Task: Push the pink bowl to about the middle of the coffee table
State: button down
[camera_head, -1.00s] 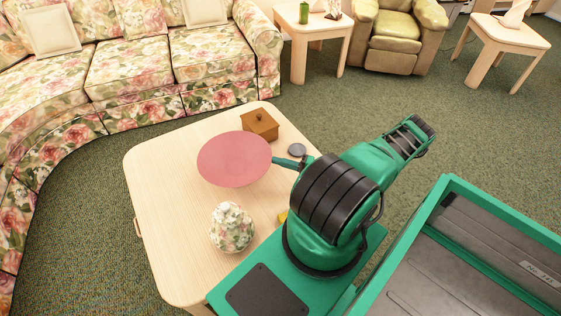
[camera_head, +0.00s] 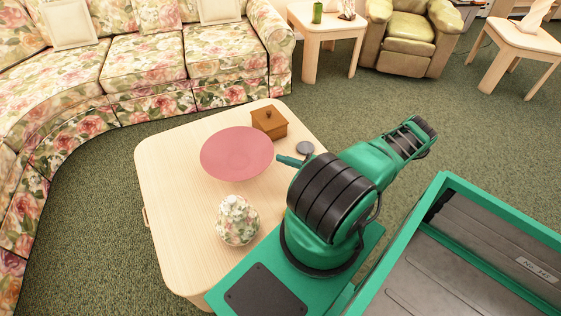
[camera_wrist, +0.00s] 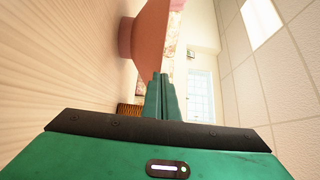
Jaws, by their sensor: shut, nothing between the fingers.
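The pink bowl (camera_head: 237,153) is wide and shallow and sits on the pale wood coffee table (camera_head: 180,240), toward its far half. My gripper (camera_head: 280,159) is shut and empty just right of the bowl's rim, with a narrow gap showing in the head view. In the wrist view my shut fingers (camera_wrist: 161,97) point forward, low over the tabletop, and the bowl (camera_wrist: 150,32) stands ahead of them on its narrow foot. The wrist view does not clearly show whether the fingers touch it.
A brown lidded box (camera_head: 269,123) stands behind and right of the bowl, with a small grey disc (camera_head: 305,148) nearby. A floral lidded jar (camera_head: 237,220) stands nearer me. The table's left side is bare. A floral sofa (camera_head: 150,65) lies beyond.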

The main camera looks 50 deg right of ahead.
jog(key=d+v, duration=0.1)
jog(key=v, duration=1)
jog(key=shift+d, duration=0.3)
jog(key=shift+w, duration=0.1)
jog(key=w+a+r+n+g, duration=0.1)
jog(key=a+r+n+g, duration=0.2)
jog(key=r+g, duration=0.5)
jog(key=w+a+r+n+g, duration=0.1)
jog(key=a+r+n+g, duration=0.15)
jog(key=r, duration=0.85)
jog(key=w+a+r+n+g, duration=0.15)
jog(key=a+r+g, duration=0.35)
jog(key=r, duration=0.5)
jog(key=s+a+r+g+h, duration=0.1)
jog(key=s+a+r+h, duration=0.15)
jog(key=r, duration=0.35)
jog(key=s+a+r+g+h, duration=0.1)
jog(key=s+a+r+h, duration=0.1)
jog(key=s+a+r, duration=0.3)
jog(key=s+a+r+h, duration=0.1)
jog(key=s+a+r, duration=0.4)
jog(key=s, duration=0.3)
jog(key=shift+a+r, duration=0.3)
jog(key=shift+r, duration=0.6)
